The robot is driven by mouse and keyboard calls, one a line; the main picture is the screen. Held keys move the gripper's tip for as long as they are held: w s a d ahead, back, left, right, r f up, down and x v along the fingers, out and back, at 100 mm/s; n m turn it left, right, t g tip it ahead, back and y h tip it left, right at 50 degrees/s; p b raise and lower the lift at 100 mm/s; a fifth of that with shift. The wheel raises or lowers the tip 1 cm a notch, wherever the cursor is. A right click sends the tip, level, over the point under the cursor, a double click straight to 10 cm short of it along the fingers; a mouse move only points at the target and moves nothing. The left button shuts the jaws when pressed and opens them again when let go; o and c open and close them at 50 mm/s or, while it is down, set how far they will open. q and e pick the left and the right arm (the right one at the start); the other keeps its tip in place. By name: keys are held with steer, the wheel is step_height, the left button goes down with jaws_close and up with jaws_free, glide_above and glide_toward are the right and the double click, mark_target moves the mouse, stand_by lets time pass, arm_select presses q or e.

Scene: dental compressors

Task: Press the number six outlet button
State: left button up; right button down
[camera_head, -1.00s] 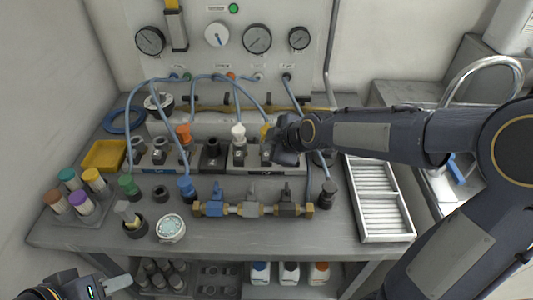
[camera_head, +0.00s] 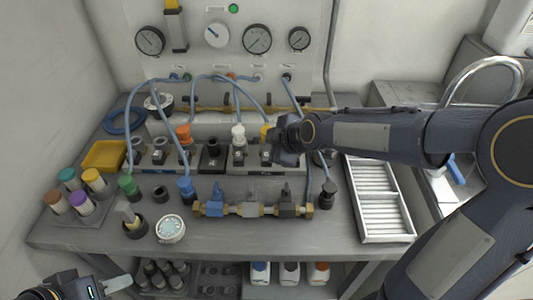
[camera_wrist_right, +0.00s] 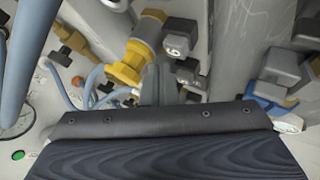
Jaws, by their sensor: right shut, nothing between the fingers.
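A row of outlet blocks with dark buttons sits on the bench. The rightmost block (camera_head: 266,153) carries a small number I cannot read surely in the head view. In the right wrist view a dark button with a white digit that looks like a 6 (camera_wrist_right: 177,44) stands beside a yellow fitting (camera_wrist_right: 130,66). My right gripper (camera_head: 277,150) is at the right side of that block, its tips partly hidden by its own body. In the wrist view its grey fingers (camera_wrist_right: 163,82) are shut and empty, close to the buttons; contact is unclear. My left gripper (camera_head: 118,284) is low at the left.
A brass manifold with valves (camera_head: 250,209) lies in front of the blocks. Blue hoses (camera_head: 129,105) arch behind to the gauge panel (camera_head: 215,60). A yellow tray (camera_head: 104,156) and capped bottles (camera_head: 79,199) are at left. A white slatted tray (camera_head: 382,200) is at right.

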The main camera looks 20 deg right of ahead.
steer(key=shift+f, duration=0.1)
stand_by(0.4)
steer(key=shift+f+b, duration=0.35)
steer(key=shift+b, duration=0.2)
steer(key=shift+f+b, duration=0.45)
steer(key=shift+b, duration=0.15)
stand_by(0.5)
steer(key=shift+r, duration=0.1)
steer(key=shift+r+p, duration=0.6)
steer(key=shift+r, duration=0.2)
steer(key=shift+r+p, duration=1.75)
steer(key=shift+r, duration=0.8)
